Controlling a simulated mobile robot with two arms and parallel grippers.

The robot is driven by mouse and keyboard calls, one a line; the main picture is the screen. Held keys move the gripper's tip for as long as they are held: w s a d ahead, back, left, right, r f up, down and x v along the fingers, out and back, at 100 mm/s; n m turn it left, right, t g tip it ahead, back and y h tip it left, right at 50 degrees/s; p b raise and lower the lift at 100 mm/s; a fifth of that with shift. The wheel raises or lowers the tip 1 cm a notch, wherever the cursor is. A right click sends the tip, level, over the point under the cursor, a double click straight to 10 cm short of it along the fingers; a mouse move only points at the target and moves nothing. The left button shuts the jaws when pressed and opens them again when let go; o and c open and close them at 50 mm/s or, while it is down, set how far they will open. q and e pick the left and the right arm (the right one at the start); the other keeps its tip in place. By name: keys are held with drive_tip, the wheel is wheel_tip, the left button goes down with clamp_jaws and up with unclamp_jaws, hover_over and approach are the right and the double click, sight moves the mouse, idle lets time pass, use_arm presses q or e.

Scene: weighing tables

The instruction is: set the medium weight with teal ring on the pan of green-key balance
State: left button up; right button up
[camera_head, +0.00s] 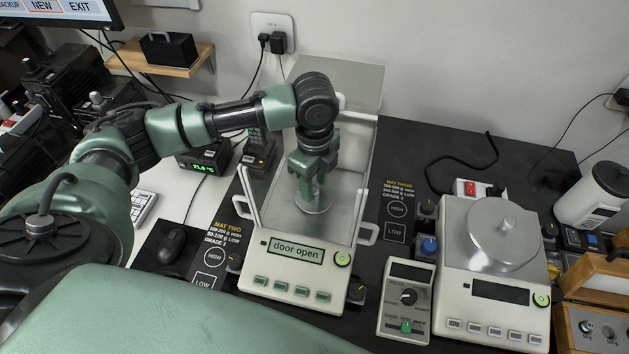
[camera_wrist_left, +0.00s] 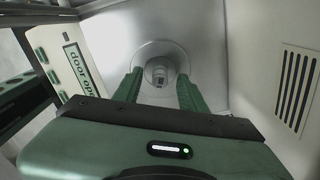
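The green-key balance (camera_head: 296,278) stands in the middle of the dark table, with "door open" on its display. My left gripper (camera_head: 312,190) reaches down into its glass chamber, just above the round pan (camera_head: 313,206). In the left wrist view a small grey metal weight (camera_wrist_left: 158,73) stands on the pan (camera_wrist_left: 171,48). The gripper's two green fingers are spread on either side of it, with gaps between them and the weight. The colour of its ring cannot be made out. The head view mostly hides the weight behind the gripper. My right gripper is not in view.
The chamber's glass walls and handles (camera_head: 364,203) surround my left gripper closely. A second balance (camera_head: 481,265) with pale keys stands right, a silver round object (camera_head: 497,232) on top. A control box (camera_head: 406,299) stands between them. A mouse (camera_head: 172,245) lies left.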

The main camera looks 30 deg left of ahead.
use_arm(q)
wheel_tip(320, 180, up, 12)
drive_tip(key=b, duration=0.1)
drive_tip(key=shift+r, duration=0.2)
idle(0.4)
idle(0.4)
